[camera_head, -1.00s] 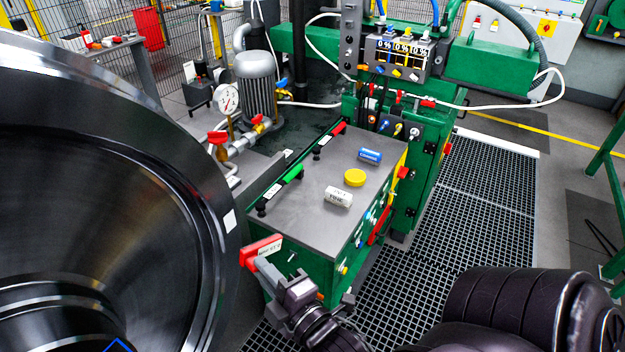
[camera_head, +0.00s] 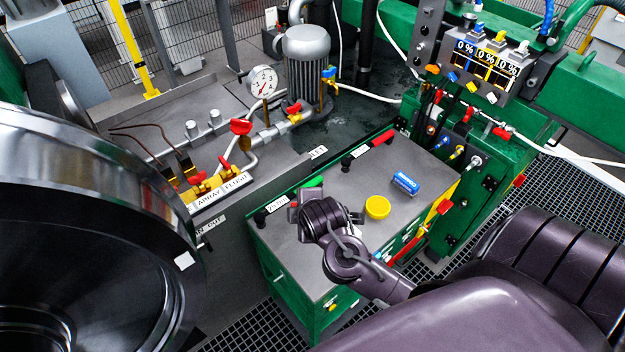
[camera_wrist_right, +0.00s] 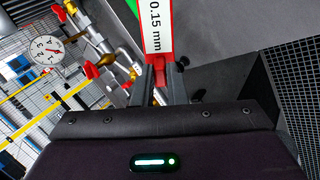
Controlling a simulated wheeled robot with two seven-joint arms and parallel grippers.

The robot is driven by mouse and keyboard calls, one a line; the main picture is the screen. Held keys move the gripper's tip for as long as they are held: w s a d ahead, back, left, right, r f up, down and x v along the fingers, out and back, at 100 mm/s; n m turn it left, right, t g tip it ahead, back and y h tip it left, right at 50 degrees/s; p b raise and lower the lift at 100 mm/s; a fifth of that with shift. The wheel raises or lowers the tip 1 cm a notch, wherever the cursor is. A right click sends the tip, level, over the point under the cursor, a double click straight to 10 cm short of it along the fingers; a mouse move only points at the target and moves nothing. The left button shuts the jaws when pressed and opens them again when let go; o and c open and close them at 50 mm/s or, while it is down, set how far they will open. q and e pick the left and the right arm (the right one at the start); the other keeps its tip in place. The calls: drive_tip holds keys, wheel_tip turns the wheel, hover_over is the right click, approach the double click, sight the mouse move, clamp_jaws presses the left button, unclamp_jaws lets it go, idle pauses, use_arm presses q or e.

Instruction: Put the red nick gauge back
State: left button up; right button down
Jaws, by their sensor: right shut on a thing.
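The held red nick gauge (camera_wrist_right: 158,55), with a white "0.15 mm" label, sits between the fingers of my right gripper (camera_wrist_right: 158,88) in the right wrist view. In the head view my right gripper (camera_head: 325,212) is over the near left part of the grey cabinet top (camera_head: 345,180); my wrist hides the gauge there. A gauge with a green handle (camera_head: 312,183) lies partly hidden behind the gripper. Another gauge with a red handle (camera_head: 383,137) lies at the cabinet's far edge. My left gripper is not in view.
A blue can (camera_head: 406,184) and a yellow round lid (camera_head: 377,207) are on the cabinet top, right of my gripper. The big dark wheel (camera_head: 90,200) fills the left. A pressure gauge (camera_head: 263,82) and yellow valve block (camera_head: 205,187) stand behind.

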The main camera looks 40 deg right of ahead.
wheel_tip(320, 180, up, 7)
drive_tip(key=s+a+m+g+y+p, duration=0.2)
drive_tip(key=g+p, duration=0.3)
drive_tip(key=g, duration=0.3)
drive_tip(key=shift+a+f+b, duration=0.2)
drive_tip(key=shift+f+b, duration=1.55)
drive_tip(key=shift+f, duration=8.05)
drive_tip(key=c, duration=1.5)
unclamp_jaws()
drive_tip(key=shift+f, duration=0.1)
drive_tip(key=shift+o, duration=0.2)
